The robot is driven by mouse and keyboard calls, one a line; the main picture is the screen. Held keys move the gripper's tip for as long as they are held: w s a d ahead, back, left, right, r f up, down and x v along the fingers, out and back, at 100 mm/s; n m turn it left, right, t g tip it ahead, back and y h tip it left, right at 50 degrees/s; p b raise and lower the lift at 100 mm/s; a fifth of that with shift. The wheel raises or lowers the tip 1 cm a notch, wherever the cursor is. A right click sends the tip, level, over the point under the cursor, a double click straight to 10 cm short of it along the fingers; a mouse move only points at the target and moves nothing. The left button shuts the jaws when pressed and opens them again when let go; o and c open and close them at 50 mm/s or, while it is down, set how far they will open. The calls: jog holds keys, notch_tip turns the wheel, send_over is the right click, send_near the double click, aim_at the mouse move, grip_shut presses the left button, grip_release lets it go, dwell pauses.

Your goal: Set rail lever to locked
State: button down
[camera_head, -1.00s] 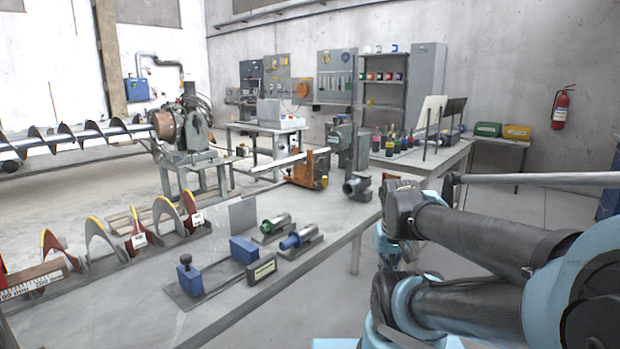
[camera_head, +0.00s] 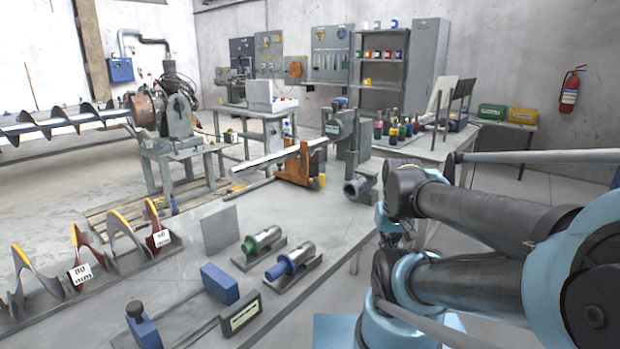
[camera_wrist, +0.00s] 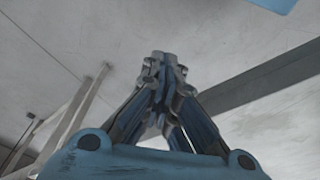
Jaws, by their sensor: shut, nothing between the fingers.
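I cannot single out the rail lever with certainty. A lever handle is too small to make out there. My gripper (camera_wrist: 166,58) shows in the wrist view with its fingers together and nothing between them. It points at a plain pale surface, away from any object. In the head view my arm is folded at the right, and the gripper's fingers cannot be made out.
The near bench holds a blue block (camera_head: 219,283), a green-ended cylinder (camera_head: 264,241), a blue-ended cylinder (camera_head: 292,262) and a blue clamp piece (camera_head: 142,328). Auger flights (camera_head: 88,245) stand at left. A table with bottles (camera_head: 425,145) stands behind.

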jog(key=w+a+r+n+h, duration=0.1)
jog(key=w+a+r+n, duration=0.3)
jog(key=w+r+n, duration=0.3)
jog(key=w+a+r+n+h, duration=0.1)
jog(key=w+a+r+n, duration=0.3)
jog(key=w+r+n, duration=0.3)
jog(key=w+a+r+n+h, duration=0.1)
jog(key=w+a+r+n, duration=0.1)
jog(key=w+a+n, duration=0.6)
jog(key=w+a+r+n+h, duration=0.15)
jog(key=w+a, duration=0.35)
jog(key=a, duration=0.8)
jog(key=shift+y, duration=0.25)
jog(key=x, duration=0.9)
jog(key=shift+w+d, duration=0.15)
jog(key=shift+d, duration=0.05)
jog(key=d, duration=0.1)
jog(key=w+d, duration=0.1)
jog(key=shift+w+d+f, duration=0.15)
jog(key=shift+w+d, duration=0.05)
jog(key=shift+d, duration=0.15)
jog(key=shift+w+d, duration=0.3)
jog(key=shift+d, duration=0.25)
